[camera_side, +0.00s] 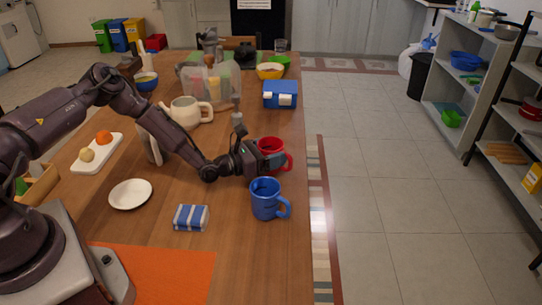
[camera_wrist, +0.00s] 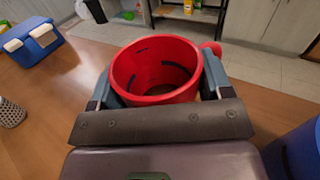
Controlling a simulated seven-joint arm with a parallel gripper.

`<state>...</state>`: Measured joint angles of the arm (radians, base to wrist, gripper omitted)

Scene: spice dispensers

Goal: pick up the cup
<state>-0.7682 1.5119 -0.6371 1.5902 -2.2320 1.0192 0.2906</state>
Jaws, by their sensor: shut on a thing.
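A red cup (camera_side: 272,148) stands near the right edge of the wooden table in the side view, with its handle to the right. My gripper (camera_side: 268,160) reaches it from the left. In the wrist view, the fingers of my gripper (camera_wrist: 158,88) are on both sides of the red cup (camera_wrist: 155,62), closed against its walls. The cup is upright and looks empty. A blue cup (camera_side: 266,200) stands just in front of it, and its edge shows in the wrist view (camera_wrist: 298,155). Whether the red cup's base touches the table is hidden.
A blue box (camera_side: 280,96) stands behind the red cup. A blue-striped packet (camera_side: 191,218), a white plate (camera_side: 130,194) and a white teapot (camera_side: 188,111) are to the left. The table's right edge is close. The front right of the table is clear.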

